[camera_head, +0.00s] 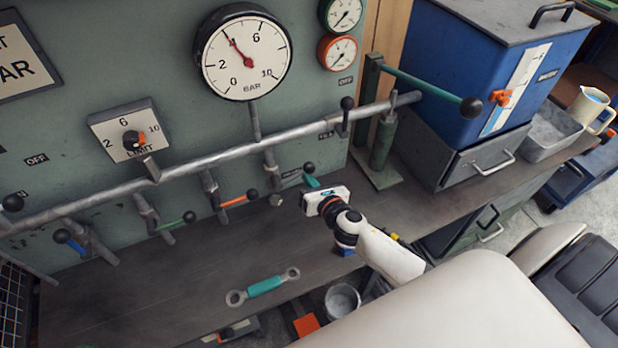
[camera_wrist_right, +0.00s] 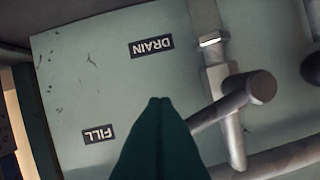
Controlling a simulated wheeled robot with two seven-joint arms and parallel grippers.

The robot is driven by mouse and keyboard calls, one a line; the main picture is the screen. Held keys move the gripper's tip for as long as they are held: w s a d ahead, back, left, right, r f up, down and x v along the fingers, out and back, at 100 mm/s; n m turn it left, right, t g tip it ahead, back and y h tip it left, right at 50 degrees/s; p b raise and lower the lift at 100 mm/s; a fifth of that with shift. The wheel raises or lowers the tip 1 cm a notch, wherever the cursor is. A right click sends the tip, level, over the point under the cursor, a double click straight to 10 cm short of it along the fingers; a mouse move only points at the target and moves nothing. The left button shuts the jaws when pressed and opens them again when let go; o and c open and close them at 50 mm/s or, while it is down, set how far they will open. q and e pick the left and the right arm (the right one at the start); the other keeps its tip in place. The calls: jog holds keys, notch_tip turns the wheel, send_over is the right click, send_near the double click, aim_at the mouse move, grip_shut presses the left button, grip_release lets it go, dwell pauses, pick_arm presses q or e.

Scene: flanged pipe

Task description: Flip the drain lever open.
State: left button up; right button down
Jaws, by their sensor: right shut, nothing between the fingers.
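The drain valve (camera_head: 270,163) hangs below the grey pipe on the panel. Its lever's black knob (camera_head: 309,168) shows just above my right gripper (camera_head: 311,182). In the right wrist view, the DRAIN label (camera_wrist_right: 152,46) is upside down beside the valve body (camera_wrist_right: 229,110). The grey lever rod (camera_wrist_right: 206,116) runs from the valve to behind my green fingers (camera_wrist_right: 160,110), which hide its far end. My right gripper's fingertips are together and empty, close to the knob. I cannot tell whether they touch it. My left gripper is out of view.
Levers with green (camera_head: 176,223), orange (camera_head: 236,201) and blue grips (camera_head: 74,243) stand left along the panel. A green post with a long handle (camera_head: 425,83) and a blue box (camera_head: 480,65) stand right.

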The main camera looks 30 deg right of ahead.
jog(key=a+r+n+h+p, duration=0.3)
jog(key=a+r+n+p, duration=0.2)
jog(key=n+p, duration=0.5)
notch_tip(320, 180, up, 2)
jog(key=p, duration=0.2)
jog(key=shift+w+a+n+t+h+p, duration=0.2)
jog(key=shift+a+n+t+h+p, duration=0.1)
jog(key=shift+a+p, duration=0.1)
jog(key=shift+a, duration=0.15)
dwell(0.5)
